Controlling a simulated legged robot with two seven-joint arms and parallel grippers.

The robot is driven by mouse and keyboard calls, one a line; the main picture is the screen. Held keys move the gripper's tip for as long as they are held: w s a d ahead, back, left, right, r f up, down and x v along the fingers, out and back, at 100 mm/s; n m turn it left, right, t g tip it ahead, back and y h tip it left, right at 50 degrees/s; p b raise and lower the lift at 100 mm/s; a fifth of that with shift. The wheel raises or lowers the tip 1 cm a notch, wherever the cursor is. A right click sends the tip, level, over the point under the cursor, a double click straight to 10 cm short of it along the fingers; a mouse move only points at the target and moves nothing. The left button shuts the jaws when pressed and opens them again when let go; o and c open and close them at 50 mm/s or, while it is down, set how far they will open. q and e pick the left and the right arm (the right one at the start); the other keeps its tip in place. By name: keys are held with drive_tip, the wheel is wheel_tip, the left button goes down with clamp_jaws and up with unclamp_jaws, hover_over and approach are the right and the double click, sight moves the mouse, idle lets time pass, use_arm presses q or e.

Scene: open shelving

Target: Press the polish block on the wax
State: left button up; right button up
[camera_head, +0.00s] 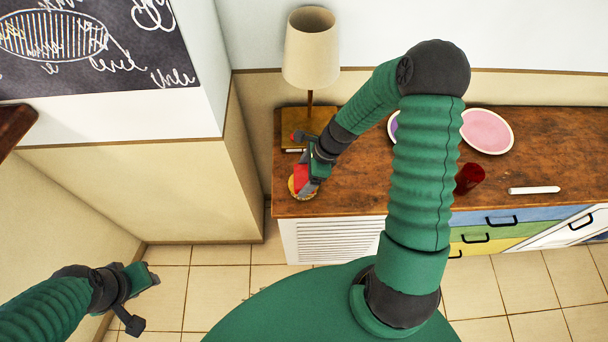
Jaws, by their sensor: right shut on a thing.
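The red polish block (301,178) is in my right gripper (309,181), near the front left corner of the wooden cabinet top. The gripper is shut on it. A round, yellowish tin, apparently the wax (298,194), lies directly below the block and is partly hidden by it. Block and wax overlap in this view; I cannot tell whether they touch. My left gripper (150,275) is low at the lower left, over the floor and far from both. Its fingers are too small to tell whether they are open.
A lamp (311,50) with a wooden base stands behind my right gripper. A pink plate (487,131), a dark red cup (469,178) and a white stick (534,190) are farther right on the cabinet top (565,150). My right arm hides part of the top.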

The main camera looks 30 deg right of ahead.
sight(304, 176)
drive_tip(key=shift+a, duration=0.1)
drive_tip(key=shift+r, duration=0.1)
wheel_tip(304, 176, up, 7)
drive_tip(key=p, duration=0.7)
idle(0.4)
